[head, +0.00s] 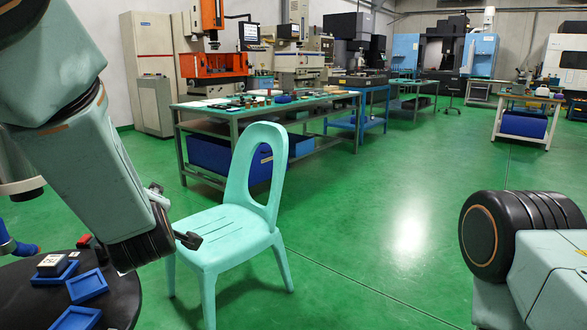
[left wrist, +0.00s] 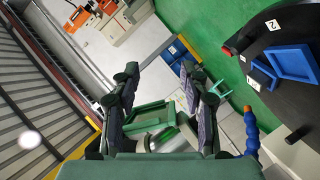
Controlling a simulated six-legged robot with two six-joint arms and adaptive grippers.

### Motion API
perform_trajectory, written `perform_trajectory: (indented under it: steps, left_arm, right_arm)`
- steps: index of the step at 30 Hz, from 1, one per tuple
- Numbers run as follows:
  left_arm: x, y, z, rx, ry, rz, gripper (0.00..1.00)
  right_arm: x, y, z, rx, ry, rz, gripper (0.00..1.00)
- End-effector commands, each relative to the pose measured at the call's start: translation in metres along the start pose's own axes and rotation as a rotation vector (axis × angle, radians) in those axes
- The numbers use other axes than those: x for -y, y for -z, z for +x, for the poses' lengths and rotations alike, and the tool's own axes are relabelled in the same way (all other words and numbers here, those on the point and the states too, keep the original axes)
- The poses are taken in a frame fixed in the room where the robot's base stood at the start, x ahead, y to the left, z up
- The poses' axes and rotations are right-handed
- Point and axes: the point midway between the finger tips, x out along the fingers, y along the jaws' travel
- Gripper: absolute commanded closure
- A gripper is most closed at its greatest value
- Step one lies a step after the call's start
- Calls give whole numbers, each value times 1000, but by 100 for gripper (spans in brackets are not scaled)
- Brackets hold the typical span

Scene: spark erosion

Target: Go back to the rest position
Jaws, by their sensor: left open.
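My left arm comes in from the left in the head view, and its gripper (head: 175,214) stands out past the black wrist, near the turquoise chair (head: 222,240). Only parts of the fingers show there. In the left wrist view the same gripper (left wrist: 160,84) has its two fingers apart with nothing between them. My right arm shows at the lower right of the head view, but its gripper is out of the picture.
A dark round table (head: 120,296) at the lower left bears blue trays (head: 87,286), a dark block with a white label (head: 52,264) and a small red piece (head: 84,241). A workbench (head: 230,112) stands behind the chair. Green floor (head: 390,235) is clear at centre right.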

Motion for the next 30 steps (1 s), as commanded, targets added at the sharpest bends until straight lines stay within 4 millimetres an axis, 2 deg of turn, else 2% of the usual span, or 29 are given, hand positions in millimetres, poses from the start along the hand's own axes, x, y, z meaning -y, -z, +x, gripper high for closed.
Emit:
perform_trajectory:
  steps: [1, 5, 8, 11, 15, 17, 21, 24, 27, 30]
  left_arm:
    - [30, -20, -2, 76, 44, 153, 55]
    - [99, -67, -19, 278, 98, 512, 55]
    - [153, -97, -42, 446, 120, 738, 55]
    - [205, -122, -72, 619, 127, 918, 55]
    - [274, -147, -128, 866, 132, 1093, 55]
    - [301, -154, -156, 969, 137, 1135, 55]
    - [358, -160, -223, 1184, 191, 1153, 55]
    - [389, -157, -263, 1286, 255, 1136, 55]
    - [408, -155, -285, 1338, 304, 1122, 55]
    - [417, -154, -296, 1365, 327, 1118, 55]
  right_arm:
    - [0, 0, -5, 0, 0, 0, 60]
    - [0, 0, -12, 0, 0, 0, 60]
    - [0, 0, -17, 0, 0, 0, 60]
    - [0, 0, -23, 0, 0, 0, 60]
    - [0, 0, -31, 0, 0, 0, 60]
    - [0, 0, -34, 0, 0, 0, 60]
    - [0, 0, -43, 0, 0, 0, 60]
    - [0, 0, -49, 0, 0, 0, 60]
    - [0, 0, -52, 0, 0, 0, 60]
    - [0, 0, -54, 0, 0, 0, 60]
